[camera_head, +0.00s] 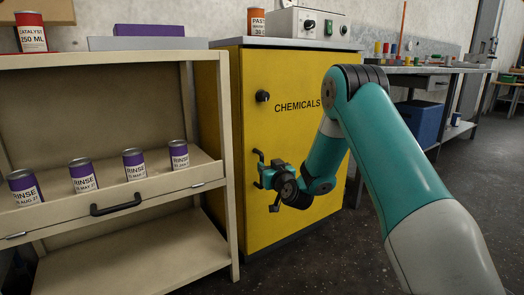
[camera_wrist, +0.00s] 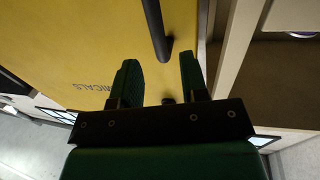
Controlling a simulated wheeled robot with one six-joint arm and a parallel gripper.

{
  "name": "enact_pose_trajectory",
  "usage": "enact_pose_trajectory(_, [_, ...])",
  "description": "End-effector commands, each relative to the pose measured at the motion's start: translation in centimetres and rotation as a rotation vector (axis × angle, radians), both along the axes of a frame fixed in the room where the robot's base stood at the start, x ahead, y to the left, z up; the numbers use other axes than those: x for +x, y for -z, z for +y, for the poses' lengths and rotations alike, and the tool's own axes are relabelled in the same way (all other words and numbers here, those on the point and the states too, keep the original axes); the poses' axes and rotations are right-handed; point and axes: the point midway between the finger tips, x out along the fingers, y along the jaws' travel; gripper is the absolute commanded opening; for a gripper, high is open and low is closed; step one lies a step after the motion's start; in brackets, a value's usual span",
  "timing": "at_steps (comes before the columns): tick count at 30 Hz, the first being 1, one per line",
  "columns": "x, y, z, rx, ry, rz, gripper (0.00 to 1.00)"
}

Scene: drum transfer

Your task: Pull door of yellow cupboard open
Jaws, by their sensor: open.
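The yellow cupboard (camera_head: 292,130) stands in the middle of the head view, marked CHEMICALS, and its door looks shut. A black round knob (camera_head: 262,96) sits high on the door's left side. Below it is a black bar handle, partly hidden by my gripper in the head view; in the wrist view the handle (camera_wrist: 156,28) runs down from the top edge. My gripper (camera_head: 263,173) is open and empty at the door's left side. In the wrist view its fingers (camera_wrist: 160,76) lie either side of the line of the handle's end; I cannot tell whether they touch it.
A cream shelf unit (camera_head: 120,58) stands close on the left, with several purple RINSE cans (camera_head: 134,163) on its shelf. A workbench (camera_head: 430,69) is behind right. The floor (camera_head: 320,265) in front is clear.

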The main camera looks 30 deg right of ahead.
Motion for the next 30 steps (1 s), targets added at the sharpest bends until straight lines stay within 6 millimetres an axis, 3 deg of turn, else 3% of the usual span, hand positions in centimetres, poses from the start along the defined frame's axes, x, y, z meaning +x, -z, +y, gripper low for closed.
enact_pose_trajectory(3, [2.1, -0.2, -0.2, -0.002, -0.003, -0.002, 0.41])
enact_pose_trajectory(9, [4.5, 0.2, -0.7, 0.0, -0.002, -0.001, 0.41])
enact_pose_trajectory(21, [5.3, 0.1, -0.9, 0.0, 0.0, 0.0, 0.41])
enact_pose_trajectory(26, [5.3, 0.1, -0.9, 0.001, 0.0, 0.0, 0.04])
enact_pose_trajectory(30, [5.3, 0.0, -0.9, 0.001, 0.001, 0.0, 0.0])
